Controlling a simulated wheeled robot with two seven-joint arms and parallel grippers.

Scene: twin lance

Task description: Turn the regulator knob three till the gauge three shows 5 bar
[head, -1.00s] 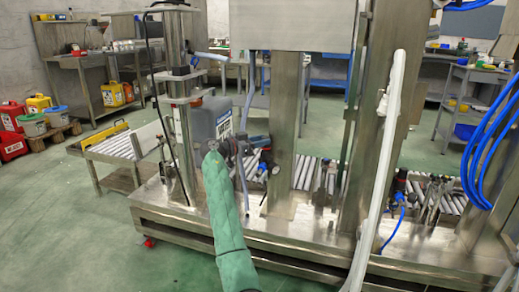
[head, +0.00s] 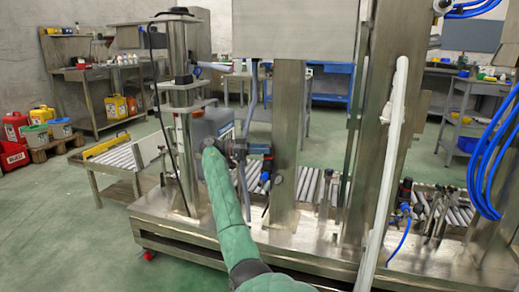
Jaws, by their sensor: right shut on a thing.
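My right gripper (head: 254,149) reaches in on a green-sleeved arm from the bottom. Its dark fingers are shut at the top of a small regulator on the steel frame, on what looks like its knob (head: 267,159). The fingers partly hide the knob. A small round gauge (head: 278,180) sits low on that regulator; its needle and figures are too small to read. A second regulator (head: 405,187) with a dark top and blue tubing stands further right, apart from the gripper. I cannot read any numbers on either. My left gripper is not in view.
A steel post (head: 288,140) stands just right of the gripper, and a column (head: 181,120) stands to its left. A roller conveyor (head: 311,185) runs behind the posts. A white vertical bar (head: 385,160) and blue hoses (head: 490,150) are at right.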

